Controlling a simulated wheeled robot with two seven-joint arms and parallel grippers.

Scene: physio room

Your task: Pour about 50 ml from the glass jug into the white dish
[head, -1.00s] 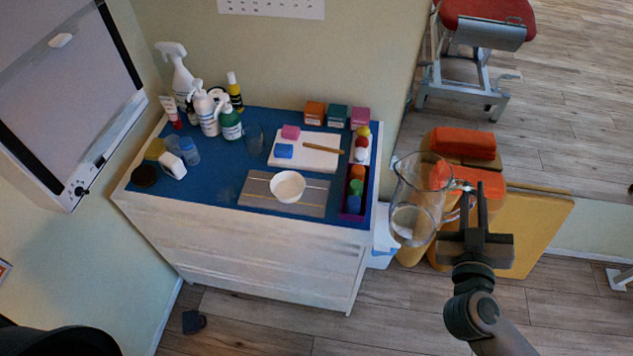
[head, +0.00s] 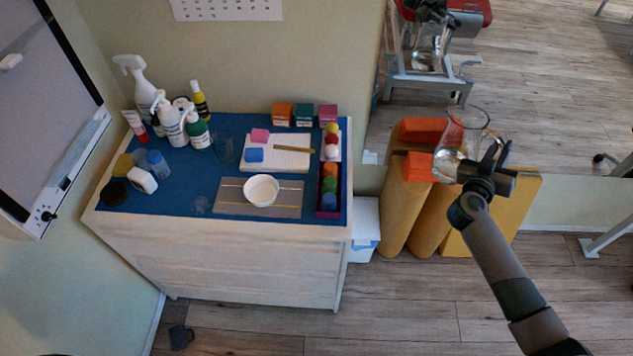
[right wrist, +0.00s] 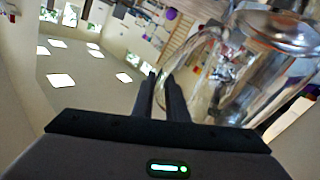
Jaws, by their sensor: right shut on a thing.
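The glass jug (head: 459,146) is in the air to the right of the cabinet in the head view, with some clear liquid low in it. My right gripper (head: 490,160) is shut on its handle. In the right wrist view the jug (right wrist: 270,60) fills the upper right, and the gripper fingers (right wrist: 165,95) close on the handle. The white dish (head: 262,190) stands on a grey mat (head: 229,196) on the blue cabinet top, well to the left of the jug. I cannot see liquid in the dish. My left gripper is not in view.
Beside the dish are a purple tray of coloured balls (head: 328,206) and a white board (head: 282,160) with small blocks. Spray and pump bottles (head: 172,125) stand at the back left. Orange and tan bolsters (head: 420,200) stand right of the cabinet. The cabinet's front strip is partly clear.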

